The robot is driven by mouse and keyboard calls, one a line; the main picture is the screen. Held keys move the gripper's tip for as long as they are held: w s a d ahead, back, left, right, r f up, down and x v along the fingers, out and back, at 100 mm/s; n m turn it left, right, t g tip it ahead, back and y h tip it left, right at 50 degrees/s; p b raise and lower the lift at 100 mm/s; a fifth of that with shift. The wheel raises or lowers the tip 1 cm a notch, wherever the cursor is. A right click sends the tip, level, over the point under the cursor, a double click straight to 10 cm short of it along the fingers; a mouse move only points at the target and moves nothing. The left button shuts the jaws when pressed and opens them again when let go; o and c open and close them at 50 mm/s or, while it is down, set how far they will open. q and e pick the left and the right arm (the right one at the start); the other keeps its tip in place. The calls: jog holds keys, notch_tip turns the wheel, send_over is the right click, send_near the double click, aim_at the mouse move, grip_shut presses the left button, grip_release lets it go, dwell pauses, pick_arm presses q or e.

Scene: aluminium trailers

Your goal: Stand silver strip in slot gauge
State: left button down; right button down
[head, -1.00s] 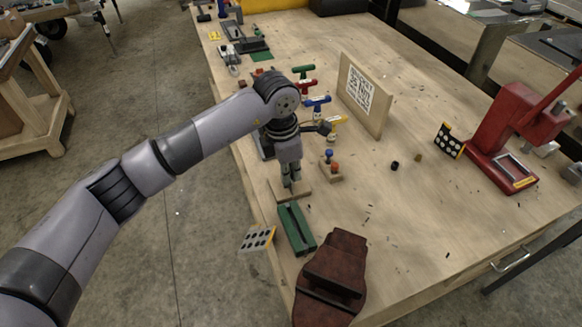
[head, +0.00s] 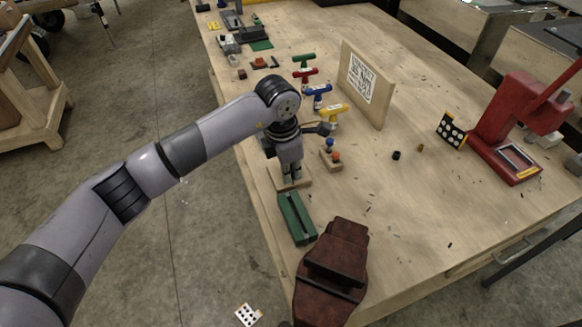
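My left gripper (head: 291,173) points down at a flat pale wooden block (head: 302,184) near the table's left edge. Its fingers are small and dark, and I cannot tell whether they are open or shut, or whether anything is between them. A green block with a long dark groove (head: 297,218) lies just in front of the wooden block. I cannot tell for certain which block is the slot gauge. No silver strip is clearly distinguishable; it may be hidden at the fingers. A pale plate with dark dots (head: 248,314) shows below, beyond the table edge. My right gripper is out of view.
A dark red vise (head: 337,265) stands at the near corner. A small block with coloured knobs (head: 331,157) and T-handled tools (head: 320,89) lie beyond the gripper. A sign board (head: 366,84) and red press (head: 513,125) stand to the right. The middle right is mostly clear.

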pick_arm(q)
jog(key=shift+f, duration=0.85)
jog(key=c, duration=2.4)
grip_release()
jog(key=c, duration=1.9)
grip_release()
jog(key=r, duration=0.4)
jog(key=a+r, duration=0.1)
jog(key=r, duration=0.7)
jog(key=shift+s+a, duration=0.2)
jog(key=shift+s, duration=0.1)
